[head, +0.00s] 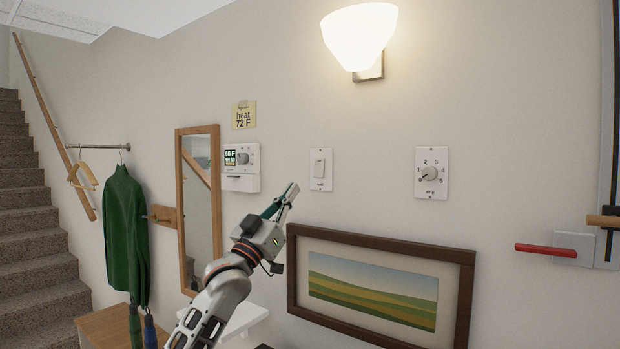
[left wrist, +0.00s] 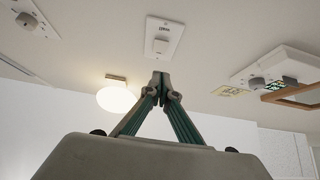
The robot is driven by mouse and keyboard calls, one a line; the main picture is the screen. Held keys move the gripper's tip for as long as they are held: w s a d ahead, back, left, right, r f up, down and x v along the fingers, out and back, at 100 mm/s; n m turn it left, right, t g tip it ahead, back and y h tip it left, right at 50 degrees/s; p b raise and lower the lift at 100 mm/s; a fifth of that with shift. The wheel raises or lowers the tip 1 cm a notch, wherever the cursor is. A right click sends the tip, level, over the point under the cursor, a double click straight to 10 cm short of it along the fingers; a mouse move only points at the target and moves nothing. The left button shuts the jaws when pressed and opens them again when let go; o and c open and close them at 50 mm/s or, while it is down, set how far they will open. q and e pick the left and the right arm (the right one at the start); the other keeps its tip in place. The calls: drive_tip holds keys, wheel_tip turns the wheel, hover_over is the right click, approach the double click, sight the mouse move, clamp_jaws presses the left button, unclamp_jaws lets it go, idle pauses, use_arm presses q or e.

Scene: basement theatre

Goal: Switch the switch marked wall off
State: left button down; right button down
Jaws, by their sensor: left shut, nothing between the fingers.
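The white rocker switch (head: 320,168) sits on a plate on the wall, with a small label under it that seems to read "wall". In the left wrist view the same switch (left wrist: 162,46) shows upside down, just beyond my fingertips. My left gripper (head: 293,188) is shut and empty, its tips pointing up toward the plate, a little below and left of it in the head view. In the left wrist view its closed fingertips (left wrist: 161,80) look apart from the switch. The wall lamp (head: 360,38) above is lit. My right gripper is not in view.
A dial plate (head: 431,173) is to the right of the switch and a thermostat (head: 241,167) to the left, under a yellow note (head: 244,115). A framed landscape (head: 374,290) hangs below. A mirror (head: 199,215) and a green garment (head: 124,235) are farther left.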

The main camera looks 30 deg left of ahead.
sight(317, 169)
use_arm(q)
drive_tip(key=w+r, duration=0.1)
drive_tip(key=w, duration=0.1)
drive_tip(key=w+r+p, duration=0.1)
drive_tip(key=w, duration=0.2)
drive_tip(key=w+d+r+p, duration=0.1)
drive_tip(key=w, duration=0.1)
drive_tip(key=shift+w, duration=0.15)
drive_tip(key=shift+w+d+f, duration=0.1)
drive_tip(key=shift+w, duration=0.35)
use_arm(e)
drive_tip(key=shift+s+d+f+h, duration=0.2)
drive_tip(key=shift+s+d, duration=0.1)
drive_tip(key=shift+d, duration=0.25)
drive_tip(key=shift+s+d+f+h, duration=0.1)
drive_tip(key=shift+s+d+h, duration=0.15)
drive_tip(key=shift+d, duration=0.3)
